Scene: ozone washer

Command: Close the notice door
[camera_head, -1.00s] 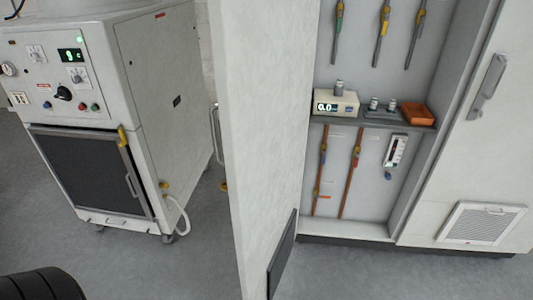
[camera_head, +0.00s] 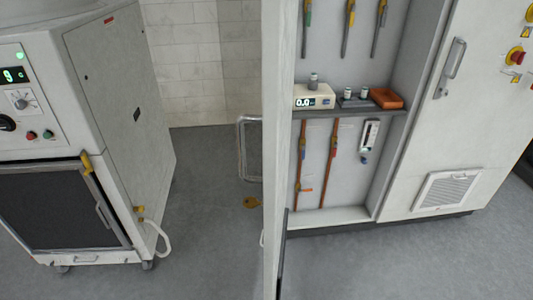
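A tall white cabinet door (camera_head: 277,150) stands open, seen almost edge-on in the middle of the head view. A metal bar handle (camera_head: 242,150) sticks out from its left face. A dark panel (camera_head: 283,255) shows low on its right face. I cannot tell from the frames whether this is the notice door. To its right, the open cabinet (camera_head: 345,215) shows pipes and a shelf (camera_head: 400,113) with a small display box (camera_head: 314,97) and an orange box (camera_head: 386,97). Neither of my grippers is in view.
A white wheeled machine (camera_head: 125,100) with a dark front panel stands at the left, with clear floor between it and the door. A second cabinet door (camera_head: 435,130) with a handle and vent is shut at the right. Grey floor (camera_head: 400,265) in front is free.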

